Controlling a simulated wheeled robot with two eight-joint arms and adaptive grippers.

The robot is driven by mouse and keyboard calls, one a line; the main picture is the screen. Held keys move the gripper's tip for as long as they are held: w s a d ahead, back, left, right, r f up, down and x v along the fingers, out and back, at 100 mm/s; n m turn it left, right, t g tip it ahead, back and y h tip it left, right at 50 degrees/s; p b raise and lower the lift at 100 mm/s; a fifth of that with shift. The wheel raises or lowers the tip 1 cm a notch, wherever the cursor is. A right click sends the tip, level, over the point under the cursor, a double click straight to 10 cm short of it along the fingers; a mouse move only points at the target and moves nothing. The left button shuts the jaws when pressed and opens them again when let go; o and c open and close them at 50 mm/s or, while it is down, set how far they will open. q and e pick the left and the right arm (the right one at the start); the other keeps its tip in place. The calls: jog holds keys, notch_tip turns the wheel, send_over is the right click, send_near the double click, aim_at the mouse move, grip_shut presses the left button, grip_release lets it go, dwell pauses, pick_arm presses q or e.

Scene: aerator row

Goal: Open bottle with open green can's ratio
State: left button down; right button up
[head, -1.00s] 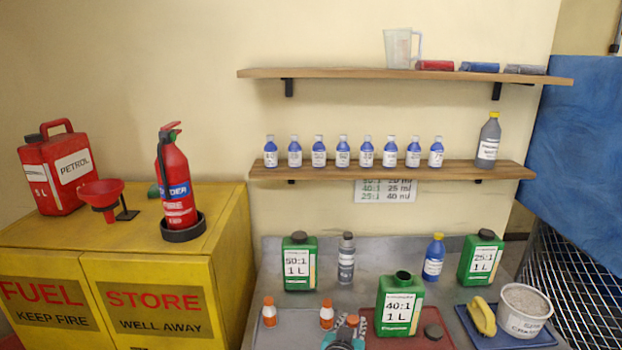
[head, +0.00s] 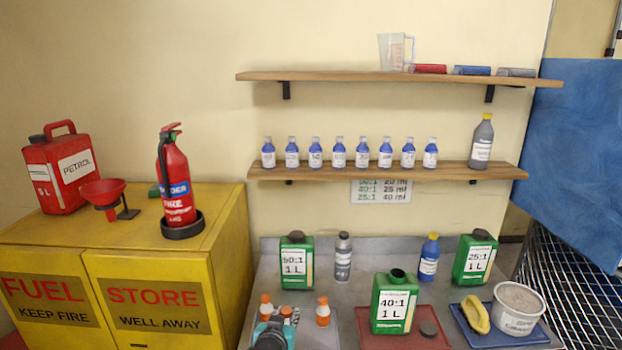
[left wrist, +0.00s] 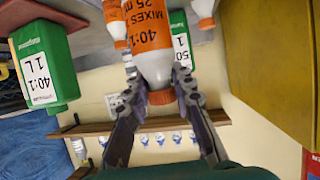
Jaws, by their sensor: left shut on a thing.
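The open green can (head: 394,303), labelled 40:1 1 L, stands upright on a red tray with its mouth uncovered. My left gripper (left wrist: 157,78) is shut on an orange-and-white bottle (left wrist: 148,30) labelled 40:1, mixes 25 ml. The orange cap (left wrist: 162,97) is on it, near the fingers. In the head view my left gripper (head: 277,325) is at the bottom, left of the can, and partly hides the bottle. Two more orange-and-white bottles (head: 323,312) (head: 266,307) stand nearby, capped. My right gripper is not in view.
Capped green cans stand behind, 50:1 (head: 296,262) and 25:1 (head: 475,259). Between them are a grey bottle (head: 343,257) and a blue bottle (head: 429,258). A blue tray (head: 500,337) holds a tub (head: 518,308) and a yellow object (head: 475,315). A ratio card (head: 381,190) hangs below the shelf.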

pick_arm(q)
jog(key=a+n+y, duration=0.1)
jog(key=a, duration=1)
jog(key=shift+w+a+f+n+y, duration=0.2)
jog(key=shift+w+n+y, duration=0.1)
jog(key=shift+w+y, duration=0.1)
